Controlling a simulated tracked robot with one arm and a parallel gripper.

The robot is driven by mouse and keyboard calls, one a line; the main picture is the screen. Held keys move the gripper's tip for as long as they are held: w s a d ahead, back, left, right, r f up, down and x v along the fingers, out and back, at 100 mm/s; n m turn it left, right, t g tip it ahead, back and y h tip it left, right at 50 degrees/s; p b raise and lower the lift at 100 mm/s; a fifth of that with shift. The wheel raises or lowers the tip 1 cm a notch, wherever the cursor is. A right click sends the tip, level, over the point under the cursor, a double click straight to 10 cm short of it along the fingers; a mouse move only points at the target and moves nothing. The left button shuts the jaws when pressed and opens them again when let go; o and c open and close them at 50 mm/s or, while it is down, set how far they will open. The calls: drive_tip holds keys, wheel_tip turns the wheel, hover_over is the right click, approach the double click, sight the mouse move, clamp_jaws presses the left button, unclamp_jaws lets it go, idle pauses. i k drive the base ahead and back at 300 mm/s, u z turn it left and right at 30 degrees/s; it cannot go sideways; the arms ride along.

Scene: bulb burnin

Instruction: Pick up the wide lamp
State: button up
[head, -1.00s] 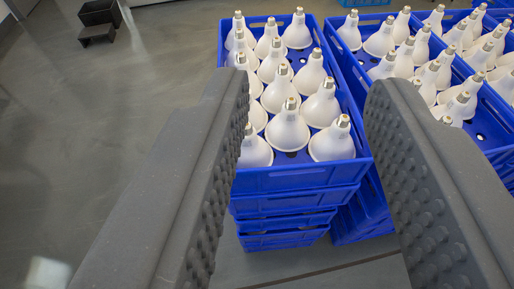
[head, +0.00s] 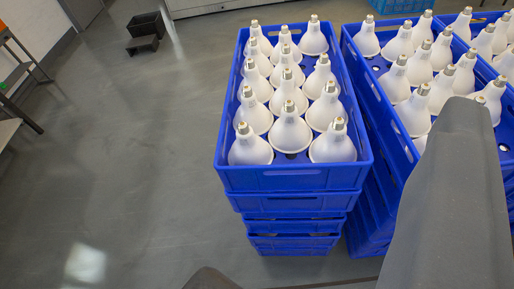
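Wide white lamps (head: 290,132) with metal screw caps pointing up stand in rows in the near blue crate (head: 290,178), on top of a stack. Several look alike, and I cannot tell which one the task means. My gripper (head: 335,195) is open and empty. Its right finger is large at the lower right, and only the dark tip of its left finger shows at the bottom edge. Neither finger visibly touches a lamp in the near crate. The right finger hides part of the crates on the right.
More blue crates (head: 378,100) with similar white lamps (head: 411,108) stand close on the right. Grey floor (head: 140,190) is clear on the left. A small black box (head: 146,24) lies far back, and a bench (head: 20,75) stands at the left edge.

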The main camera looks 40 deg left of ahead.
sight(248, 149)
drive_tip(key=u, duration=0.1)
drive_tip(key=k, duration=0.95)
drive_tip(key=u, duration=0.6)
drive_tip(key=i, duration=1)
drive_tip(key=z, duration=0.1)
